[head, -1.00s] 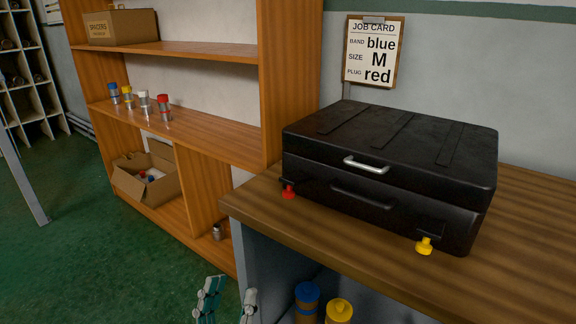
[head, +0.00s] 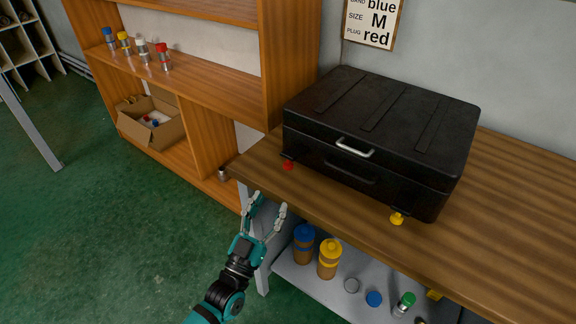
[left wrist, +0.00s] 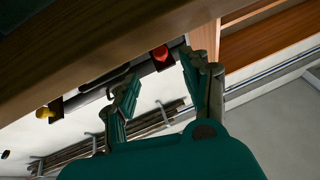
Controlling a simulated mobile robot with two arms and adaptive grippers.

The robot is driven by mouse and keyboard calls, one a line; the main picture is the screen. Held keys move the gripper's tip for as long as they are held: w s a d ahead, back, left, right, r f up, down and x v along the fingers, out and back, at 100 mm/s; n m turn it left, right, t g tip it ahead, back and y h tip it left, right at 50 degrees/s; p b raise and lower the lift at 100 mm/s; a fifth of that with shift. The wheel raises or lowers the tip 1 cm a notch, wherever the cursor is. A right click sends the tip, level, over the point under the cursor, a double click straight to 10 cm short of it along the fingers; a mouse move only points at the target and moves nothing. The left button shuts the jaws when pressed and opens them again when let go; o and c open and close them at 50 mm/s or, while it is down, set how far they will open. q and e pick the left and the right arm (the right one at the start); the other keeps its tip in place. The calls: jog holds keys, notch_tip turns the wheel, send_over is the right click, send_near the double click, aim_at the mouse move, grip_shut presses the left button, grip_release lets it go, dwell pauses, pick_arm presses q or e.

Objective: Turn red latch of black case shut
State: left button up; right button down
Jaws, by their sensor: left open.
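The black case (head: 385,120) lies closed on the wooden bench top, with a silver handle (head: 354,148) on its front. The red latch (head: 288,164) hangs at the front left of the case, and a yellow latch (head: 397,218) is at the front right. My left gripper (head: 268,205) is open and empty, below and in front of the bench edge, apart from the red latch. In the left wrist view the red latch (left wrist: 160,54) shows beyond the bench edge, between the open fingers (left wrist: 160,85); the yellow latch (left wrist: 43,112) is at the left. My right gripper is not in view.
The wooden bench top (head: 500,220) overhangs a grey lower shelf (head: 330,278) holding a blue-capped bottle (head: 304,245), a yellow-capped bottle (head: 329,260) and small parts. A wooden shelf unit (head: 230,90) stands at the left. The job card (head: 372,22) hangs behind. Green floor is clear at left.

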aim_at(288, 169)
pick_arm(q)
jog(key=b+x, duration=0.1)
jog(key=x, duration=1)
jog(key=shift+f+b, duration=0.1)
jog(key=shift+b, duration=0.25)
jog(key=shift+f, duration=0.1)
grip_shut()
jog(key=shift+d, duration=0.1)
